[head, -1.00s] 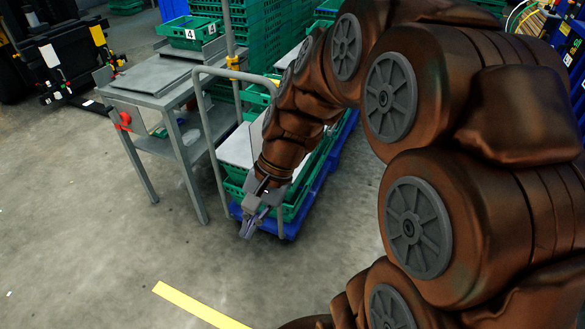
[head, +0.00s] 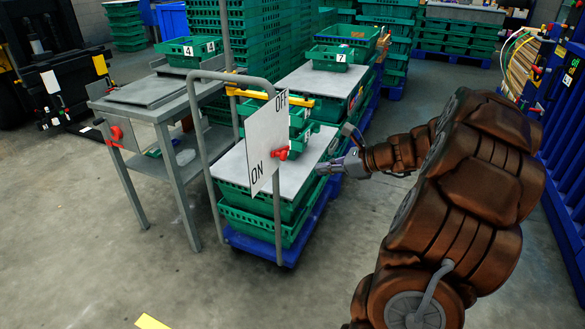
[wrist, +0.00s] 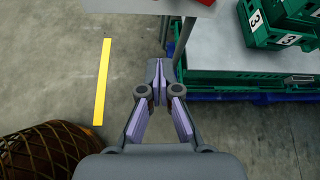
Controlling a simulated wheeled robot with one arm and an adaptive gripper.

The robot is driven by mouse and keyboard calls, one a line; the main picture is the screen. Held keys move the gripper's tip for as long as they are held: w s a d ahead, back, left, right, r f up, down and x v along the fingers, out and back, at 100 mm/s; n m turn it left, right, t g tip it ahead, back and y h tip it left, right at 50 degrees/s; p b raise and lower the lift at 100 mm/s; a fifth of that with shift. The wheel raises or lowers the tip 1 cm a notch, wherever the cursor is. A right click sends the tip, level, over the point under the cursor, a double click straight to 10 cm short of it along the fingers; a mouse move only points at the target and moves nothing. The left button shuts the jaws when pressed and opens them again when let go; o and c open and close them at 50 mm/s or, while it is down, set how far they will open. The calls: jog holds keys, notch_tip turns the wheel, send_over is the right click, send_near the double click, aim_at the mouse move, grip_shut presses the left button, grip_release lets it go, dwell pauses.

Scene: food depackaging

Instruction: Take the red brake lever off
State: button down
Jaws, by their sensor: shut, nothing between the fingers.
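The red brake lever (head: 283,153) sticks out from the right edge of a white panel (head: 262,142) on the trolley's handle frame. The panel reads OFF at the top and ON at the bottom; the lever sits between the two words. My gripper (head: 322,169) is to the right of the lever and a little lower, apart from it. In the wrist view my gripper (wrist: 157,82) has its fingertips together with nothing between them. A red part (wrist: 204,2), probably the lever, is cut off at the top edge of that view.
The blue-based trolley (head: 236,241) carries green crates and grey boards. A grey table (head: 165,109) with another red knob (head: 117,134) stands to the left. A blue rack (head: 567,150) is at the right. The floor in front is clear, with a yellow line (head: 150,322).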

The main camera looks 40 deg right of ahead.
aim_at(285, 152)
jog(key=shift+a, duration=0.1)
jog(key=b+x, duration=0.2)
jog(key=x, duration=0.8)
jog(key=shift+w+a+r, duration=0.1)
jog(key=shift+a+r, duration=0.05)
jog(key=shift+r, duration=0.85)
jog(key=shift+w+a+r, duration=0.1)
jog(key=shift+a+r, duration=0.1)
jog(key=shift+r, duration=0.8)
jog(key=shift+r+p, duration=0.2)
jog(key=shift+p, duration=0.25)
